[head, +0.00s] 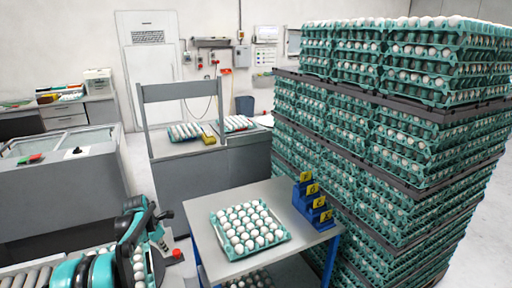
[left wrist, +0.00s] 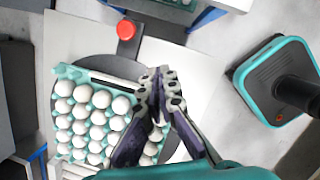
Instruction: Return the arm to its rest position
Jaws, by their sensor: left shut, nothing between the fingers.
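My left gripper (head: 162,243) is at the lower left of the head view, beside the front table. In the left wrist view its dark fingers (left wrist: 160,88) come together at the tips, shut and empty. Behind and below them lies a teal tray (left wrist: 70,72) of white eggs, partly hidden by the fingers. I cannot tell the height of the gripper above it. My right gripper is in neither view.
A teal egg tray (head: 218,226) lies on the front table (head: 203,240), with blue numbered blocks (head: 312,202) at its right. A tall egg stack (head: 390,130) fills the right. A red button (head: 177,254) is close to my left gripper; it also shows in the left wrist view (left wrist: 126,29).

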